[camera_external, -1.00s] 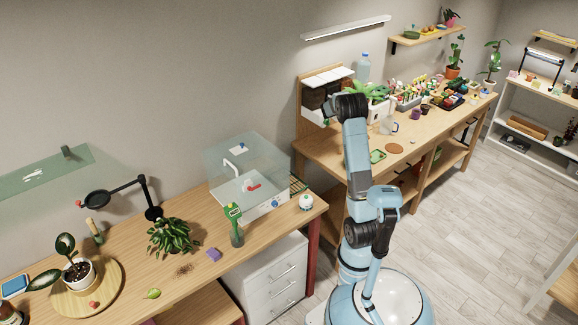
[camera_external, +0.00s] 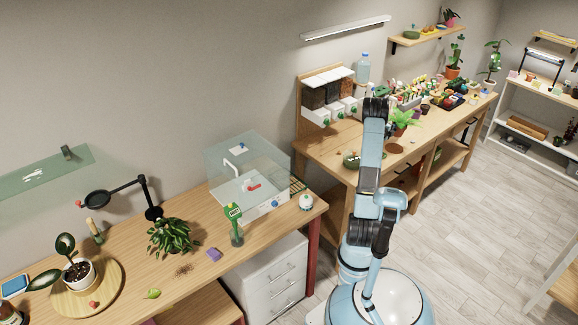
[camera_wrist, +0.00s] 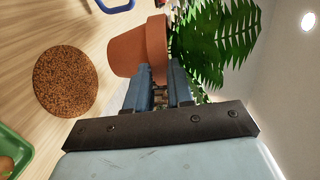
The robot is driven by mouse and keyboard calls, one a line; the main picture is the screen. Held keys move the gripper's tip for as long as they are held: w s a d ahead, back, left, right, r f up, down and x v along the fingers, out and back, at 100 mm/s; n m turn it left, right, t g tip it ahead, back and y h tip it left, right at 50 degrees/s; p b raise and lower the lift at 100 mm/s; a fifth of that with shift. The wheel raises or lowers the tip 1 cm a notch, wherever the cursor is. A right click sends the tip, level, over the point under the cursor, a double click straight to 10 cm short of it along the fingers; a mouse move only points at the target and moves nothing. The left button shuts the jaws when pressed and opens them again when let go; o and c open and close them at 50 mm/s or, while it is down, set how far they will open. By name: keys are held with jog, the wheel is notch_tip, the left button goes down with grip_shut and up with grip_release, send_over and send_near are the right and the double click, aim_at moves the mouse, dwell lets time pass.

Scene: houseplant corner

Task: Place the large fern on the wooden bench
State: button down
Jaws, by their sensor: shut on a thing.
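The large fern (camera_wrist: 215,45) has green fronds and stands in a terracotta pot (camera_wrist: 138,48). My gripper (camera_wrist: 160,76) is shut on the pot's side in the wrist view. In the external view the fern (camera_external: 405,117) is just right of my arm, over the wooden bench (camera_external: 330,148) along the wall. I cannot tell whether the pot touches the bench top. My fingers are mostly hidden behind my arm in the external view.
A round cork mat (camera_wrist: 66,82) and a green tray (camera_wrist: 12,150) lie near the pot. Dispensers (camera_external: 328,100) stand at the bench's left end; pots and tools crowd its back. A second wooden bench (camera_external: 110,270) at left holds a glass tank (camera_external: 248,170) and plants.

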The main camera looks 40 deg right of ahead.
jog(key=shift+f, duration=3.4)
jog(key=c, duration=0.9)
grip_release()
jog(key=shift+f, duration=0.1)
